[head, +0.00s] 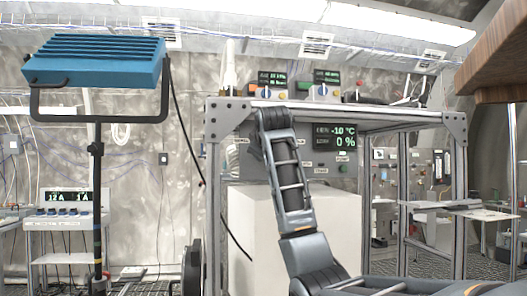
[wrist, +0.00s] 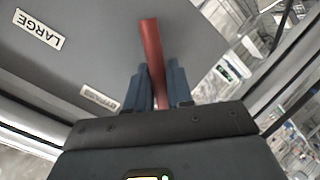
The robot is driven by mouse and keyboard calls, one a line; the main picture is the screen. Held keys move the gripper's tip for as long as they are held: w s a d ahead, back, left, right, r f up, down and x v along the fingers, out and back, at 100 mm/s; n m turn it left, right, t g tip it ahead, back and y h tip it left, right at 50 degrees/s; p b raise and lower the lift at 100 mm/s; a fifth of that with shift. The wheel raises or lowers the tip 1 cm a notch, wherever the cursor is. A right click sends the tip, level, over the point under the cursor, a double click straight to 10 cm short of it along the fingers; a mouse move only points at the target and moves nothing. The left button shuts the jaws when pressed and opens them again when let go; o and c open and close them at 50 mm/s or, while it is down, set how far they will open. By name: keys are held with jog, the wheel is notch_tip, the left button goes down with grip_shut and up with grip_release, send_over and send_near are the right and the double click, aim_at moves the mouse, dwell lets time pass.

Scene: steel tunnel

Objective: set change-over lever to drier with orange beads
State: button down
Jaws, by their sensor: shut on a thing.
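A red lever (wrist: 152,45) stands out from a grey panel (wrist: 85,55) in the wrist view. My gripper (wrist: 158,72) has its blue fingers on either side of the lever and is shut on it. A label reading "LARGE" (wrist: 38,28) is on the panel at the upper left, and a second label (wrist: 98,100), hard to read, is nearer the fingers. In the head view the grey panel (head: 345,172) is under the frame top, and my arm hides the lever and my fingers. I cannot make out any drier or orange beads.
A metal frame (head: 213,200) surrounds the panel, with a large white box (head: 338,222) below. A display (head: 335,136) reads -10 °C and 0 %. A blue lamp (head: 95,60) on a stand is at left. A wooden edge (head: 500,60) overhangs the upper right.

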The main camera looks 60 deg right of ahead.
jog(key=shift+w+a+f, duration=0.1)
dwell(0.5)
jog(key=c, duration=1.1)
grip_release()
jog(key=b+v, duration=0.2)
jog(key=v, duration=0.5)
jog(key=shift+a, duration=0.3)
